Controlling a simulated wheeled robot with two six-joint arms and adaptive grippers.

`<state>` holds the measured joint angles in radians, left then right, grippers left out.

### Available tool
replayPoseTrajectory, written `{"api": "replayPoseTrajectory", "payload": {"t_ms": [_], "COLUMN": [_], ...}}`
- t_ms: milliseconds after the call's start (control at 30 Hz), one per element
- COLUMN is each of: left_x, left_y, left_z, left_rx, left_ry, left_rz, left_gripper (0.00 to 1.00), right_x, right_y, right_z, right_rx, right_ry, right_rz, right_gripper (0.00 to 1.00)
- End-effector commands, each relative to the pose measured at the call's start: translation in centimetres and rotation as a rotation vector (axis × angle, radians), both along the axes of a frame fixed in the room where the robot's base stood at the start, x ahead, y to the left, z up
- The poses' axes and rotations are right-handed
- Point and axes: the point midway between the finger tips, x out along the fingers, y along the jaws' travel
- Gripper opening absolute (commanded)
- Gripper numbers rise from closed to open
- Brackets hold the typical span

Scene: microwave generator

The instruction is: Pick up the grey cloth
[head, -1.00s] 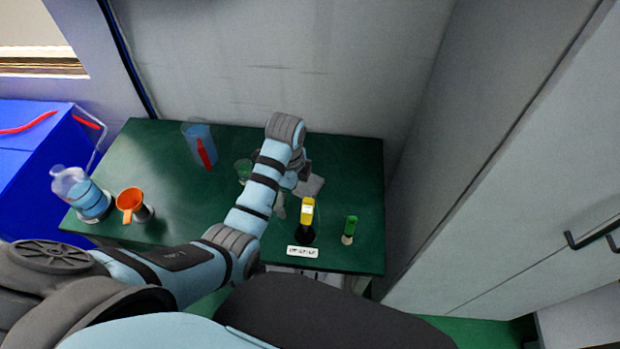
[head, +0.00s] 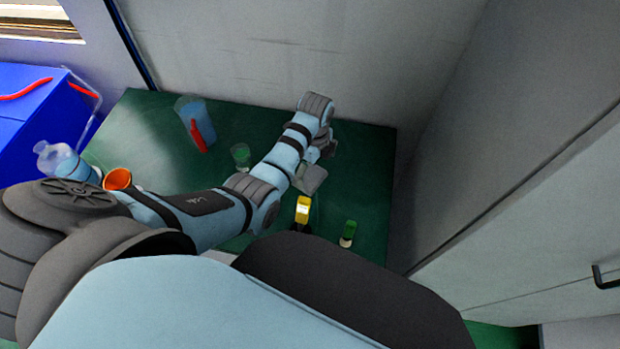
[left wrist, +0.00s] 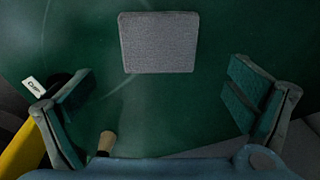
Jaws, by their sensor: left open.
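The grey cloth (head: 312,178) is a flat, near-square piece lying on the green table (head: 362,190). In the left wrist view the cloth (left wrist: 158,42) sits at the top centre, beyond the fingers and apart from them. My left gripper (left wrist: 160,100) is open and empty, its two fingers spread wide. In the head view my left gripper (head: 322,150) is above the table beside the cloth, partly hidden by its own arm. My right gripper does not show.
A green glass (head: 241,156), a clear pitcher with red handle (head: 195,122), an orange cup (head: 118,179) and a clear bottle (head: 62,160) stand left. A wall bounds the back.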

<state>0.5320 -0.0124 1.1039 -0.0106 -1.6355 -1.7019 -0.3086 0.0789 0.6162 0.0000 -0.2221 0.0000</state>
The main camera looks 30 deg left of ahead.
Motion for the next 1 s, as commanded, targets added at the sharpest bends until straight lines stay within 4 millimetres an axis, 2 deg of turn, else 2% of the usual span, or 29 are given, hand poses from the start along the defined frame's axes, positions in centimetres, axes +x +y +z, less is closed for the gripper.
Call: {"api": "replayPoseTrajectory", "payload": {"t_ms": [200, 433, 467, 700, 833, 867, 1000], "left_x": [-0.5, -0.4, -0.4, -0.4, -0.4, -0.4, -0.4], "left_y": [-0.3, -0.4, -0.4, -0.4, -0.4, -0.4, -0.4], "left_z": [-4.3, -4.6, -4.6, -4.5, -4.5, -4.5, -4.5], "left_rx": [0.000, 0.000, 0.000, 0.000, 0.000, 0.000, 0.000], "left_ry": [0.002, 0.000, 0.000, 0.000, 0.000, 0.000, 0.001], "left_rz": [-0.002, -0.003, -0.003, -0.003, -0.003, -0.003, -0.003], "left_gripper": [0.98, 0.98, 0.97, 0.58, 0.57, 0.53, 0.53], "right_x": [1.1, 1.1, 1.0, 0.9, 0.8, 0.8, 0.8], "right_y": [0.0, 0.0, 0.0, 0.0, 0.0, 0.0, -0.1], "right_z": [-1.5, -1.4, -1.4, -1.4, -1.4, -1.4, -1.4], "right_rx": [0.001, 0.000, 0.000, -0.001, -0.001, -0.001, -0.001], "right_ry": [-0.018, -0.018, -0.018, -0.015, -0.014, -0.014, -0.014], "right_rz": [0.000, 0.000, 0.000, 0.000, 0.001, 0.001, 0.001], "right_gripper": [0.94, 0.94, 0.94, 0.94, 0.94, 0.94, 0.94]}}
